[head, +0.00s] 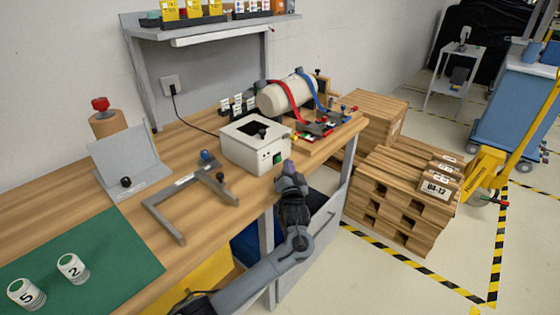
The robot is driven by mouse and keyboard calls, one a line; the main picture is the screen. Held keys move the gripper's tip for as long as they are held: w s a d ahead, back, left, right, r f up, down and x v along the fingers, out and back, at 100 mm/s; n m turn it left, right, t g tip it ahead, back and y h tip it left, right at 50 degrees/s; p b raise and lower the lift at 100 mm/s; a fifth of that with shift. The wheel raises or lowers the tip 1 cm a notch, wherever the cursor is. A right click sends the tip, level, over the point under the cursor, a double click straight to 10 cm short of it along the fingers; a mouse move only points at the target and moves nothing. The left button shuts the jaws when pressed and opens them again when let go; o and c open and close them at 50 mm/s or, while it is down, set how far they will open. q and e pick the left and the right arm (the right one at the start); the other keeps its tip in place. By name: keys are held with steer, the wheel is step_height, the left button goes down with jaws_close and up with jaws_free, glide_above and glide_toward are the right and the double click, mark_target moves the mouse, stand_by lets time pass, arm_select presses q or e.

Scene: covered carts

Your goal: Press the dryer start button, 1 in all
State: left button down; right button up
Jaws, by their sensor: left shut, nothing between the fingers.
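The dryer looks to be the white box (240,150) with a dark square opening on top, standing near the front edge of the wooden workbench. A green button (278,157) shows low on its front face, with small dark marks beside it. My left gripper (288,168) is shut and empty, just right of and slightly below the green button in the picture. Whether it touches the box I cannot tell. My right gripper is not in view.
A grey angled frame (165,218) with a blue knob lies left of the box. A green mat (100,262) holds two numbered white pots. Stacked wooden pallets (395,205) stand right of the bench.

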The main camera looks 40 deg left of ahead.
arm_select(q)
steer(key=shift+a+p, duration=0.35)
steer(key=shift+a, duration=0.05)
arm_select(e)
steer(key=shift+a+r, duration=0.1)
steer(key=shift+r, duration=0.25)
arm_select(q)
steer(key=shift+a+f, duration=0.15)
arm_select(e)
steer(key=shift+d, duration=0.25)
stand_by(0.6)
